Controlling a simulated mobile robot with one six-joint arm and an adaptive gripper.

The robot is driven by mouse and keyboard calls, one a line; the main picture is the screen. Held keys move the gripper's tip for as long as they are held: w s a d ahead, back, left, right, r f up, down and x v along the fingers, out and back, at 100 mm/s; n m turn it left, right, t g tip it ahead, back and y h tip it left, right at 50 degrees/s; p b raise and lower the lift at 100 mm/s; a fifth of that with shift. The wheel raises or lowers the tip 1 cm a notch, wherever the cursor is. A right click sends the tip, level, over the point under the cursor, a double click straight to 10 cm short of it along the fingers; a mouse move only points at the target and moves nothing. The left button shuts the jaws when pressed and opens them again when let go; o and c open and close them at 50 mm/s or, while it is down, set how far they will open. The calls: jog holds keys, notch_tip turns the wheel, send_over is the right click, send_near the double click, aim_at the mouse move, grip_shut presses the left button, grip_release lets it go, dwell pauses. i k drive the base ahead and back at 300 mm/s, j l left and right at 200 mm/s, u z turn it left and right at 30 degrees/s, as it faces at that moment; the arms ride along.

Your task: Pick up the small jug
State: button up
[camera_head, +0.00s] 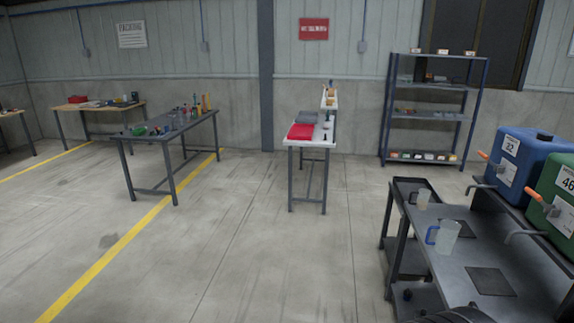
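Nothing touches either jug that I can see. My gripper cannot be made out; a dark rounded part at the bottom edge may be part of my arm.
A blue container (530,160) and a green container (560,195) with orange-handled taps stand on a raised ledge behind the jugs. A dark square plate (491,281) lies on the bench front. A table (308,143) and shelf rack (431,112) stand farther back. Open floor lies left.

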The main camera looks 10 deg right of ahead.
aim_at(422, 203)
jog(key=i+z, duration=0.35)
jog(key=i, duration=0.15)
jog(key=i+z, duration=0.3)
jog(key=i, duration=0.2)
jog(key=i+j+z, duration=0.35)
jog(key=i, duration=0.15)
jog(key=i+j+z, duration=0.3)
jog(key=i, duration=0.15)
jog(key=i+j+z, duration=0.55)
jog(key=i+z, duration=0.15)
jog(key=i+j+z, duration=0.3)
jog(key=j, duration=0.15)
jog(key=i+j+z, duration=0.35)
jog(key=j+z, duration=0.35)
jog(key=j, duration=0.25)
jog(key=i+j+z, duration=0.1)
jog(key=i+j, duration=0.3)
